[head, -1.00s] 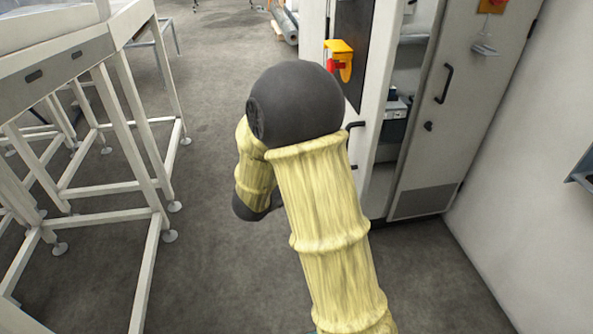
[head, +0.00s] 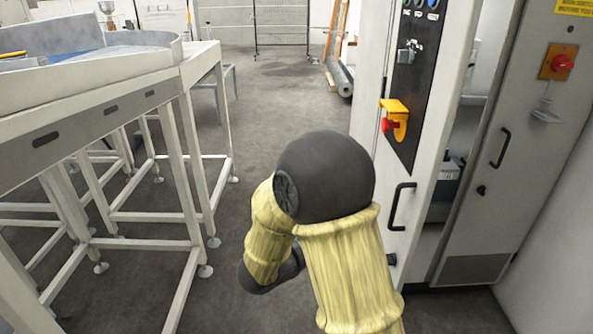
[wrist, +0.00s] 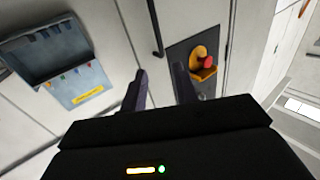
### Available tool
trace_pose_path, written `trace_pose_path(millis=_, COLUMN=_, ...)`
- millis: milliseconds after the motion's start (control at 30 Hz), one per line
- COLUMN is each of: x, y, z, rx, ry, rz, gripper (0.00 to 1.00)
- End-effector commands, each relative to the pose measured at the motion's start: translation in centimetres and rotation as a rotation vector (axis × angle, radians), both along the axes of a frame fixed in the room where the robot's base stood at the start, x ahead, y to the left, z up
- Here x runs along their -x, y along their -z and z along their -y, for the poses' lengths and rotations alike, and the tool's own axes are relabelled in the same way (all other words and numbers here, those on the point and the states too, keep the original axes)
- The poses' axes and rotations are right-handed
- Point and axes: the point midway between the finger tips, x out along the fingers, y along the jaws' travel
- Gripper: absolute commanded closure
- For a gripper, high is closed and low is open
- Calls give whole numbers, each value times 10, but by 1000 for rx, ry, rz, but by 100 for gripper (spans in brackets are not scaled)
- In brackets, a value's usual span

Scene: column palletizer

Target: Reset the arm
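My arm, in a pale yellow sleeve with a dark rounded joint, is bent in the lower middle of the head view. My gripper cannot be made out there. In the wrist view my gripper (wrist: 159,80) has its two dark fingers apart, with nothing between them. Beyond the fingers is the cabinet front with a dark panel (wrist: 208,62) and a red switch on a yellow mount (wrist: 204,65). The same red and yellow switch (head: 394,120) shows in the head view, to the right of my arm.
A white metal frame table (head: 110,105) stands on the left. A white cabinet with a black door handle (head: 401,206) is close on the right, its inside partly visible. Grey floor (head: 275,105) is clear between them. A blue-grey bin (wrist: 55,60) shows in the wrist view.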

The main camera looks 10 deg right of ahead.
Motion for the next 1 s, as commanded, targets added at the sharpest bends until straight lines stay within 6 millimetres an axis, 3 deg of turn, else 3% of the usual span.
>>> trace_pose_path(millis=167, x=-11, y=4, z=1, rx=-50, ry=-67, rz=5, gripper=70)
trace_pose_path(millis=333, x=-39, y=15, z=-5, rx=-189, ry=-258, rz=-1, gripper=70)
trace_pose_path(millis=600, x=-66, y=36, z=-39, rx=-420, ry=-610, rz=-122, gripper=70)
trace_pose_path(millis=767, x=-59, y=51, z=-63, rx=-535, ry=-783, rz=-258, gripper=70)
trace_pose_path(millis=1000, x=-17, y=76, z=-85, rx=-671, ry=-966, rz=-544, gripper=70)
